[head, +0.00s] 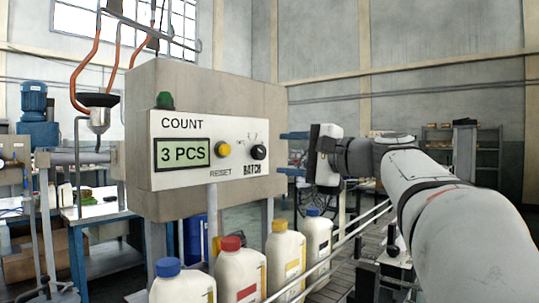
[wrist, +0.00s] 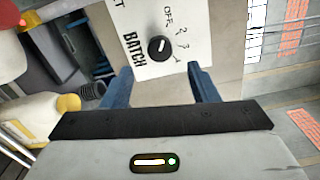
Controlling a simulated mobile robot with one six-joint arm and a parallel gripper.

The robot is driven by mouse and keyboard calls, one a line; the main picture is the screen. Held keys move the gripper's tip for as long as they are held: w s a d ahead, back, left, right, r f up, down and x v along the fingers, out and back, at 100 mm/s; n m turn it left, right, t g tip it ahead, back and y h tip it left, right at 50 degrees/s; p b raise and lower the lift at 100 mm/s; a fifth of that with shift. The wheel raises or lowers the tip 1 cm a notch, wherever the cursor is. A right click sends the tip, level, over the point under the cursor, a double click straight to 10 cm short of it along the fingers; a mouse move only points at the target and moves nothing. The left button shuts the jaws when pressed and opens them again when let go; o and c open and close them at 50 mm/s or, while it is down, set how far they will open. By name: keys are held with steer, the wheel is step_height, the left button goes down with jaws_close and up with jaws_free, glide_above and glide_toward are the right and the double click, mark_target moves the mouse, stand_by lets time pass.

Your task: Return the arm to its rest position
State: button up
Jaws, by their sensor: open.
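My arm (head: 420,180) reaches in from the right in the head view, held out level toward the control box (head: 270,110). My gripper (head: 290,153) is just right of the panel. Its two blue fingers are apart with nothing between them in the wrist view (wrist: 160,76). The black BATCH knob (head: 258,152) is on the panel, left of the gripper and apart from it. In the wrist view the knob (wrist: 159,48) shows beyond the fingertips, in the gap between them. The display (head: 182,152) reads 3 PCS.
Several white bottles with blue, red and yellow caps stand below the panel, such as the red-capped one (head: 241,270). A metal rail (head: 335,248) runs beside them. A yellow RESET button (head: 223,149) and green lamp (head: 165,100) are on the box. Shelves (head: 460,145) stand far behind.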

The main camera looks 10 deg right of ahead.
steer(key=shift+s+d, duration=0.4)
steer(key=shift+s, duration=0.2)
steer(key=s+a+f+n+g+h+p, duration=0.2)
steer(key=s+a+f+g+p, duration=0.25)
steer(key=f, duration=0.45)
steer(key=s+a+f+n+g+h+p, duration=0.3)
steer(key=f+p, duration=0.2)
steer(key=f, duration=0.3)
steer(key=s+f+n+g+h+p, duration=0.1)
steer(key=s+f+n+h+p, duration=0.1)
steer(key=s+f, duration=0.2)
steer(key=s+d+f+n+g+h+p, duration=0.1)
steer(key=s+f+n+g+p, duration=0.1)
steer(key=s+f+n, duration=0.1)
steer(key=s+d+f+n+g+h+p, duration=0.1)
steer(key=s+f+n+h+p, duration=0.1)
steer(key=s+f, duration=0.3)
steer(key=shift+s+d+f+n+g+h, duration=0.1)
steer(key=shift+s+f+n+g+h, duration=0.1)
steer(key=shift+s, duration=0.3)
steer(key=shift+s+f+n+g+h, duration=0.1)
steer(key=shift+s+f, duration=0.05)
steer(key=shift+s, duration=0.35)
